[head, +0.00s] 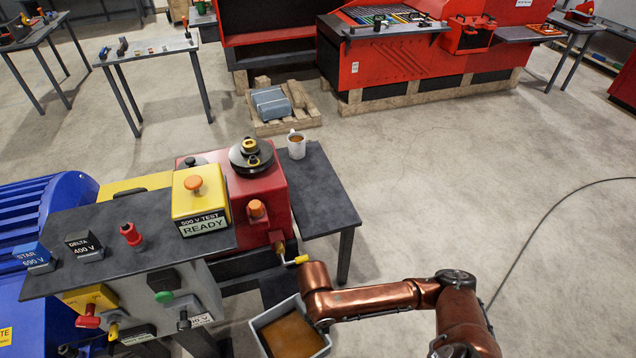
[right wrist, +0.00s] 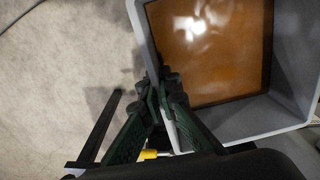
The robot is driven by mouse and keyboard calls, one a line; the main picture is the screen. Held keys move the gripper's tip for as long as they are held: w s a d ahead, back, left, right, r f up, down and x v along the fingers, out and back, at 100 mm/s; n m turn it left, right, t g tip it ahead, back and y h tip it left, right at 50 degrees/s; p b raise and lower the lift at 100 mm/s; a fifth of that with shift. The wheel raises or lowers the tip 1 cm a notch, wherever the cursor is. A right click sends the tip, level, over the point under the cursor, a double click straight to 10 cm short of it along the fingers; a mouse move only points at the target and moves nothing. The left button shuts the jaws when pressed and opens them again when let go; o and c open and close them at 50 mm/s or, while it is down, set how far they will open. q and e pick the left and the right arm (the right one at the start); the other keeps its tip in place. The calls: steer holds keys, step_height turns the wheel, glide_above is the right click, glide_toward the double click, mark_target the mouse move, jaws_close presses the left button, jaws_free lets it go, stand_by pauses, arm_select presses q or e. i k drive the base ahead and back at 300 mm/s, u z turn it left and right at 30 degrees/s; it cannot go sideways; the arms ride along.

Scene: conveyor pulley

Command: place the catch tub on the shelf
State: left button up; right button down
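The catch tub (head: 261,329) is a grey, open rectangular tub with brown liquid in it, at the bottom of the head view. It also fills the upper right of the right wrist view (right wrist: 292,60). My right gripper (right wrist: 163,88) has its dark green fingertips together on the tub's near side wall, one on each side of it. In the head view my copper arm covers the gripper. A dark low surface (head: 272,287), possibly the shelf, shows partly just behind the tub. What lies under the tub is hidden. My left gripper is not in view.
A red machine (head: 272,195) with a yellow-handled tap (head: 296,260) stands just behind the tub. A dark side table (head: 325,200) with a white mug (head: 296,146) adjoins it. A control bench (head: 130,232) is at left. A cable (head: 545,215) crosses the open floor at right.

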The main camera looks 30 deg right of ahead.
mark_target(318, 196)
steer(key=z, duration=2.55)
steer(key=i, duration=3.4)
steer(key=u, duration=4.3)
steer(key=i, duration=0.95)
steer(key=u, duration=0.05)
